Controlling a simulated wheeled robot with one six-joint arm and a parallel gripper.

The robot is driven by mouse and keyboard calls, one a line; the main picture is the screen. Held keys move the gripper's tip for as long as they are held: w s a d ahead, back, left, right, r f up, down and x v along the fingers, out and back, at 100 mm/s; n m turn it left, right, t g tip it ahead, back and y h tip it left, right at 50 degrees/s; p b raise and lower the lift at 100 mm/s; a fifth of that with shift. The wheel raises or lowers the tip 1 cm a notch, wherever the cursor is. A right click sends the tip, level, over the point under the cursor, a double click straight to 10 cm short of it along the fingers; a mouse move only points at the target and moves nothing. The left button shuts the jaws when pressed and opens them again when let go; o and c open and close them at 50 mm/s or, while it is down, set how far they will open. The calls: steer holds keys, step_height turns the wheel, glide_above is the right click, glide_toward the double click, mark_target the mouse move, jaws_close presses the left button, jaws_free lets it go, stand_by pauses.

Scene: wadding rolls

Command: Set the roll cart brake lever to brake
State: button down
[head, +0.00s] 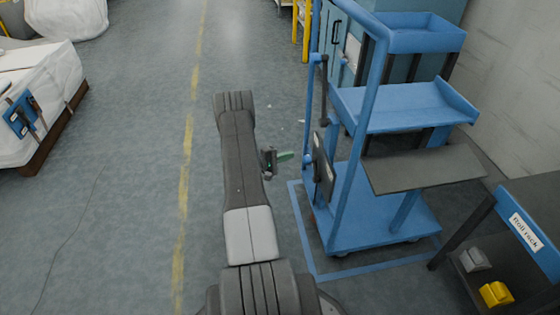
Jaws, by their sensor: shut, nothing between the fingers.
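A blue shelved cart (385,215) stands at right of centre, inside a blue floor outline. Near its left upright hangs a dark, bar-like lever (324,95); I cannot tell for sure that it is the brake lever, nor read its setting. A dark plate (323,170) sits lower on the same side. My gripper (285,156) shows small beside my arm, its greenish tip toward the cart. It is shut and empty, with floor visible between it and the cart. Part of the wrist is hidden behind my arm.
A dark rack labelled "Roll rack" (525,232) stands at lower right with a yellow block (495,293) and a grey one. A white bale (40,85) on a brown base is at left. The floor around the yellow line (185,165) is clear.

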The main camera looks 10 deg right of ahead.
steer(key=shift+s+d+r+b, duration=0.2)
steer(key=shift+s+d, duration=0.2)
steer(key=shift+d, duration=0.3)
steer(key=shift+s+d+r+b, duration=0.1)
steer(key=shift+s+d+b, duration=0.1)
steer(key=shift+s+d, duration=0.35)
steer(key=shift+s+d+r+b, duration=0.1)
steer(key=shift+s+d+b, duration=0.15)
steer(key=shift+d, duration=0.55)
steer(key=shift+s, duration=0.15)
